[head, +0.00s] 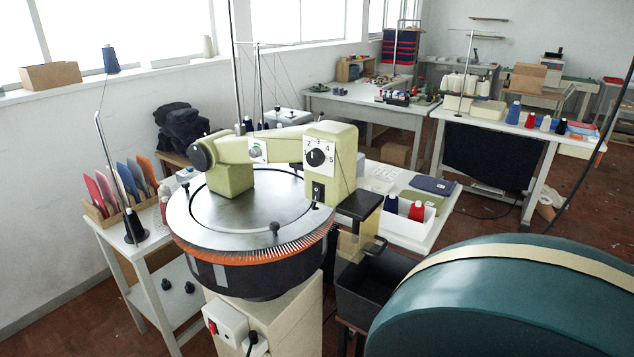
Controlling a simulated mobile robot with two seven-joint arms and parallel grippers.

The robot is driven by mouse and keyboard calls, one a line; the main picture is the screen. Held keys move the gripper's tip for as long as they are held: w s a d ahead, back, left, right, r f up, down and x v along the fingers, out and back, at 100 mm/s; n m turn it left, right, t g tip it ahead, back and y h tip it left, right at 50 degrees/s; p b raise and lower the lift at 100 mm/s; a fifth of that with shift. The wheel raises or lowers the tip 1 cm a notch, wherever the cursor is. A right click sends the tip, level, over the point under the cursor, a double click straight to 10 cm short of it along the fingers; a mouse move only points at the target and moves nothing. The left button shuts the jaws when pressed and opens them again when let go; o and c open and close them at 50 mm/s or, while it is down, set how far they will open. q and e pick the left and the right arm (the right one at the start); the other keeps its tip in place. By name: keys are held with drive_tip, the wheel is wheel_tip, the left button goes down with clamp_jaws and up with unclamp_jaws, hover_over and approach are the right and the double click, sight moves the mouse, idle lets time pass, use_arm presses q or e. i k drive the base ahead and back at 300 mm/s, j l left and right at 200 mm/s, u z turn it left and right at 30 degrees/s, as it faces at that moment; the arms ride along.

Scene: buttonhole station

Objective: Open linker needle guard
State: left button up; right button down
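The linker (262,215) stands left of centre in the head view, with a round metal dial and a cream-green arm across its top. Neither of my grippers shows.
A large teal rounded form (520,300) with a cream band blocks the lower right; I cannot identify it. A black bin (368,290) stands between it and the linker. A side table (150,255) with yarn cones and coloured cards is at left. Worktables stand behind.

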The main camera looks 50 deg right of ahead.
sight(375, 236)
drive_tip(key=z, duration=1.95)
